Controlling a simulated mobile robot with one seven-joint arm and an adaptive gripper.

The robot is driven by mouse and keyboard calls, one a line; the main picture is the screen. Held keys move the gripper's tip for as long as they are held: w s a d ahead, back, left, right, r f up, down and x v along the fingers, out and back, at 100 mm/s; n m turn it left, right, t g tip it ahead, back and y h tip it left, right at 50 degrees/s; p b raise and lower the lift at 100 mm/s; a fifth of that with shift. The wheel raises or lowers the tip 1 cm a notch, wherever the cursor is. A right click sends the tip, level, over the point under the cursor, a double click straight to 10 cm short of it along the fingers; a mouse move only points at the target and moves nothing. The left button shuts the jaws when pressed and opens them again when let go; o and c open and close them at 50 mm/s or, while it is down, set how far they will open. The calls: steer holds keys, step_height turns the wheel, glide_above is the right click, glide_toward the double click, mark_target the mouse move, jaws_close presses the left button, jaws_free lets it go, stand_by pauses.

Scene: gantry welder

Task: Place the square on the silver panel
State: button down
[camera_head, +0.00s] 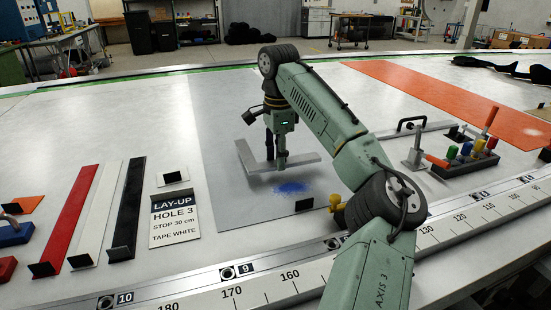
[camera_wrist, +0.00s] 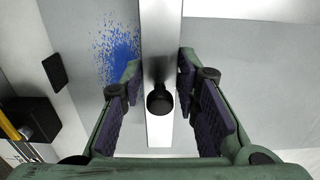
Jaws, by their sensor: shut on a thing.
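The square (camera_head: 296,161) is a pale grey L-shaped piece with one long arm and one shorter arm. My gripper (camera_head: 280,160) is shut on it from above. In the wrist view the square (camera_wrist: 157,132) runs between the two fingers of my gripper (camera_wrist: 158,76), with a dark round knob in the middle. The square is over the silver panel (camera_head: 218,120), a large flat grey sheet on the table. I cannot tell whether the square touches the panel or hangs just above it. My gripper hides part of the square.
Blue speckles (camera_head: 292,187) mark the panel near the square. A lay-up sign (camera_head: 174,220) and red, white and black strips (camera_head: 126,208) lie left. A lever block (camera_head: 465,158) stands right, and an orange sheet (camera_head: 430,97) lies behind it. A ruled rail (camera_head: 260,287) crosses the front.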

steer(key=shift+w+a, duration=0.15)
steer(key=shift+w, duration=0.4)
steer(key=shift+w+f+p, duration=0.2)
steer(key=shift+w+p, duration=0.05)
steer(key=shift+p, duration=0.05)
steer(key=shift+a+f+p, duration=0.1)
steer(key=shift+f+p, duration=0.4)
steer(key=shift+f, duration=1.1)
steer(key=shift+f, duration=0.15)
steer(key=c, duration=1.2)
jaws_free()
step_height(320, 180, up, 12)
steer(key=shift+r, duration=0.15)
